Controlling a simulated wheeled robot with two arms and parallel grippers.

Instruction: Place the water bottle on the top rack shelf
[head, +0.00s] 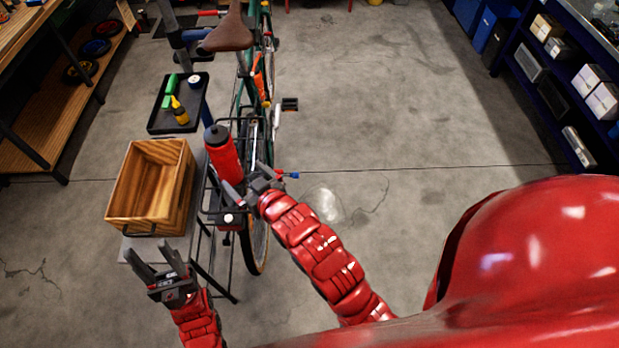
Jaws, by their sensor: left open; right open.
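The red water bottle (224,160) with a black cap stands nearly upright at the black wire rack (207,208) over the bicycle's rear wheel. Its base is partly hidden by my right gripper (248,181), which is open beside the bottle's lower right side. I cannot tell whether a finger touches the bottle. My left gripper (151,255) is open and empty, in front of the wooden crate. I cannot tell which surface is the top rack shelf.
The wooden crate (118,196) sits on a grey stand left of the bottle. A black tray (158,121) with a yellow bottle (179,110) and green items lies behind it. The bicycle saddle (228,33) rises behind. Blue shelving (535,80) stands far right; the floor between is clear.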

